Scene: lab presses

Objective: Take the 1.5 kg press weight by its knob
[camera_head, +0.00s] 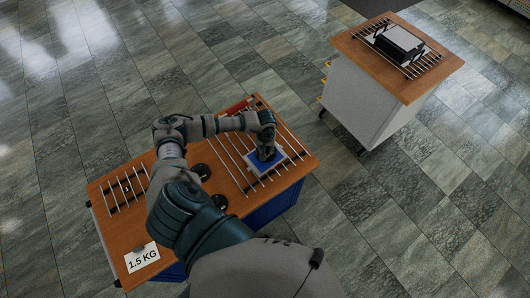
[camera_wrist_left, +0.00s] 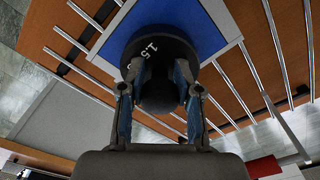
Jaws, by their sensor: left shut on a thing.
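The 1.5 kg press weight (camera_wrist_left: 157,45) is a dark round disc marked "1.5" in the wrist view. My left gripper (camera_wrist_left: 161,78) is shut on it, with a finger on each side of its middle. The fingers and the dark colour hide the knob's exact shape. The weight is over a blue pad with a pale border (camera_wrist_left: 213,38). In the head view my left gripper (camera_head: 267,153) points down at this blue pad (camera_head: 278,158), and the weight is mostly hidden by it. I cannot tell whether the weight touches the pad. My right gripper is not in view.
Dark round weights (camera_head: 201,172) (camera_head: 219,202) stand on the wooden bench top near my arm. A "1.5 KG" card (camera_head: 142,257) lies at the front left. Metal rods (camera_head: 230,160) flank the pad; a red object (camera_head: 235,108) lies behind. Another cart (camera_head: 360,105) stands right, across clear floor.

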